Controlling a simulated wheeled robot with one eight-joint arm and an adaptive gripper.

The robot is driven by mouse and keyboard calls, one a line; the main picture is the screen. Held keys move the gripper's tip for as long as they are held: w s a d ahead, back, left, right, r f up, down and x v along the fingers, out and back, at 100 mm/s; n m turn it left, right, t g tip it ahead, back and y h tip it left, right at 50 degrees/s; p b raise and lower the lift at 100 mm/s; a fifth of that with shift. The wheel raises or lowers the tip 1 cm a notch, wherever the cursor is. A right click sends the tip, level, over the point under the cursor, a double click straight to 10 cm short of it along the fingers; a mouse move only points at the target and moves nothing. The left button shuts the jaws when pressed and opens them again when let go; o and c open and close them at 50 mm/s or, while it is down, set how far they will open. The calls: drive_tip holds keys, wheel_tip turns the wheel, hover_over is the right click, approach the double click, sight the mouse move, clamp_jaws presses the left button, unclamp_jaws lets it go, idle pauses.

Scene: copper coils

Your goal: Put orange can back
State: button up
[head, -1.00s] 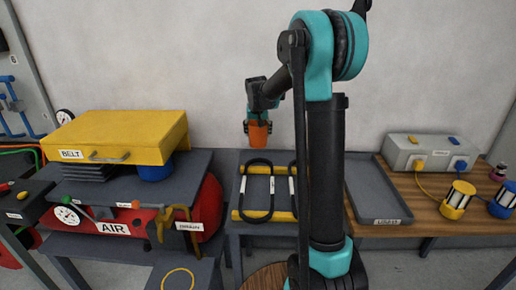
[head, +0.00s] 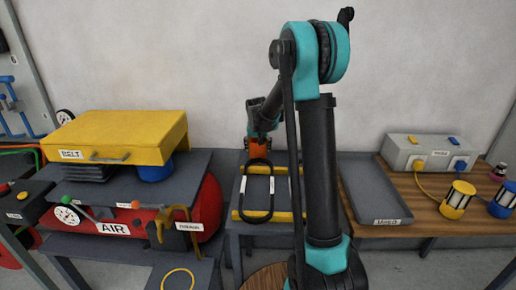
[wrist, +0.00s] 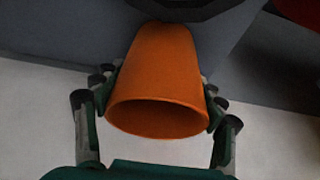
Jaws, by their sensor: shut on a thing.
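The orange can (head: 258,148) is between the fingers of my gripper (head: 262,137) in the head view, behind the black loop on the small grey table. In the wrist view the orange can (wrist: 160,75) fills the middle, with one open-looking round end facing the camera. My gripper's fingers (wrist: 158,103) press on its left and right sides. A dark round edge crosses the can's far end at the top of the wrist view. I cannot tell whether the can touches the table.
A yellow drawer unit (head: 120,133) and a blue can (head: 156,171) are at left. A grey tray (head: 372,190) lies at right on the wooden bench, mostly bare.

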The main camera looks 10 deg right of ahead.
drive_tip(key=o, duration=1.7)
drive_tip(key=shift+c, duration=0.2)
drive_tip(key=v, duration=1.2)
